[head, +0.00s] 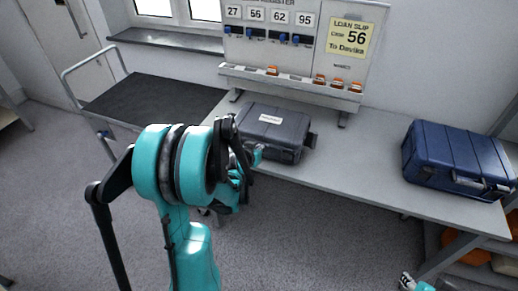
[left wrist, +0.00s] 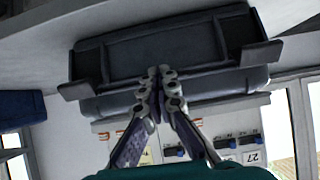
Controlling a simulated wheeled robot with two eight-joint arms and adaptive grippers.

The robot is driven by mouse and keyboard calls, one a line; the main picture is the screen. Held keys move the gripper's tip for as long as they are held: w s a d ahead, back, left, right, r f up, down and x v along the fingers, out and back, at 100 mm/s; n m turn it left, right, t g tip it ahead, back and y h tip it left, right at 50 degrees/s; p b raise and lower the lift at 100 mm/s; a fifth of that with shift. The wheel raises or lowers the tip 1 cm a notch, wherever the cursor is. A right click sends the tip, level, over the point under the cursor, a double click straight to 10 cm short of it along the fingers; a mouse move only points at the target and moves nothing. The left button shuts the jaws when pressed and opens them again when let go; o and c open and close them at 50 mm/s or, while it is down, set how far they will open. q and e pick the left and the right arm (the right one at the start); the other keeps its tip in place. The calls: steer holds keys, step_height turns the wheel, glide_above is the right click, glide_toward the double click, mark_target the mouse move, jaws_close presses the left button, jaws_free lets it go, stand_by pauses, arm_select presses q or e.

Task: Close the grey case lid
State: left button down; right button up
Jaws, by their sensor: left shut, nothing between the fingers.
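The grey case (head: 272,133) sits on the table, with a white label on its lid. The lid looks down on the body in the head view; I cannot tell whether it is fully seated. In the left wrist view, which is upside down, the case (left wrist: 150,48) shows its dark front and two latches standing out from it. My left gripper (left wrist: 162,72) is shut and empty, its fingertips in front of the case near the lid edge. In the head view the left gripper (head: 256,153) is partly hidden by my arm. A small part of my right arm shows at the bottom right.
A blue case (head: 458,160) stands on the table (head: 365,178) at the right. A register board (head: 290,45) with number cards and a yellow loan slip (head: 350,37) stands behind the grey case. A dark-topped trolley (head: 150,105) is at the left. The table between the cases is clear.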

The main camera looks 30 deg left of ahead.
mark_target(261, 133)
arm_select(q)
steer(key=shift+f, duration=0.1)
